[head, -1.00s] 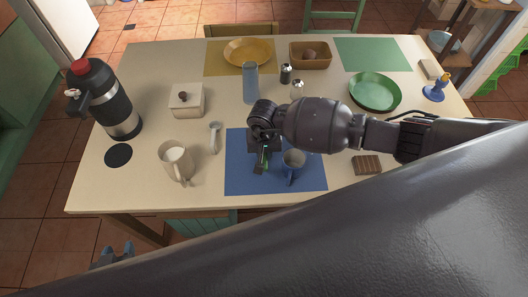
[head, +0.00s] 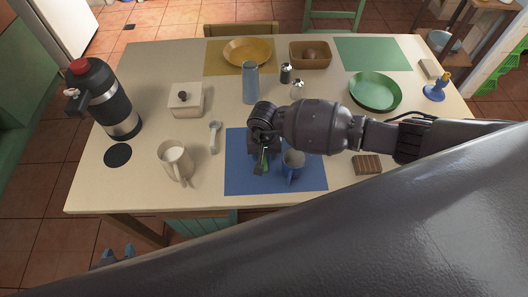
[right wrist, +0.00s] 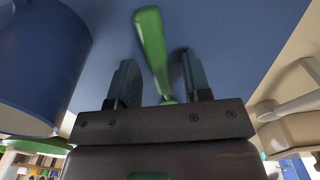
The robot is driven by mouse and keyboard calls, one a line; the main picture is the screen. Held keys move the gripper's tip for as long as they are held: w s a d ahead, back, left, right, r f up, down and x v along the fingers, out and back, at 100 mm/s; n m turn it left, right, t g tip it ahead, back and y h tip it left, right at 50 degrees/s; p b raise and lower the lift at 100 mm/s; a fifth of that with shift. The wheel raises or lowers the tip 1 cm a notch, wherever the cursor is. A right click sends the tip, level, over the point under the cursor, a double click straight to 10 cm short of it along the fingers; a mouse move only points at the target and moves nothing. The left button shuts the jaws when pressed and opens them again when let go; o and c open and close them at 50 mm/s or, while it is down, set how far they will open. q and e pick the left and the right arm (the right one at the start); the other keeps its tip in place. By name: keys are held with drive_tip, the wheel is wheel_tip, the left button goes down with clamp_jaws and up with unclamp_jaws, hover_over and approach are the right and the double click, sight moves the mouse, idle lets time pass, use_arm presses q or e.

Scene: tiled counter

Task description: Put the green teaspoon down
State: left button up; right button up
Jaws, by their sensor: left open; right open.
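The green teaspoon (right wrist: 152,45) shows in the right wrist view between the two fingers of my right gripper (right wrist: 160,82), with a gap on each side. It appears to lie on the blue mat (head: 238,178). My right gripper (head: 262,164) is open and low over the mat in the head view, where only a small bit of green shows by its fingers. The blue mug (head: 293,163) stands close to the right of that gripper. My left gripper (head: 119,255) is open and empty, below the table's front edge.
A blue glass (head: 250,83) stands behind my right gripper. A striped wooden block (head: 367,165) is right of the mat.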

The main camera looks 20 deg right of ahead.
drive_tip(key=shift+r, duration=0.2)
wheel_tip(320, 180, up, 11)
drive_tip(key=shift+r, duration=0.2)
drive_tip(key=shift+o, duration=0.5)
drive_tip(key=shift+r, duration=0.15)
drive_tip(key=w+f+b, duration=0.1)
drive_tip(key=f+b, duration=0.1)
drive_tip(key=b, duration=0.1)
drive_tip(key=w+f+b, duration=0.1)
drive_tip(key=f+b, duration=0.2)
drive_tip(key=w+d+f+b, duration=0.1)
drive_tip(key=w+f+b, duration=0.1)
drive_tip(key=b, duration=0.1)
drive_tip(key=shift+f, duration=0.2)
wheel_tip(320, 180, down, 4)
drive_tip(key=shift+s+f, duration=0.1)
drive_tip(key=shift+s, duration=0.05)
drive_tip(key=shift+f, duration=0.25)
clamp_jaws()
use_arm(q)
wheel_tip(320, 180, down, 9)
drive_tip(key=shift+d+r+g, duration=0.2)
drive_tip(key=shift+d+g, duration=0.15)
drive_tip(key=shift+g, duration=0.05)
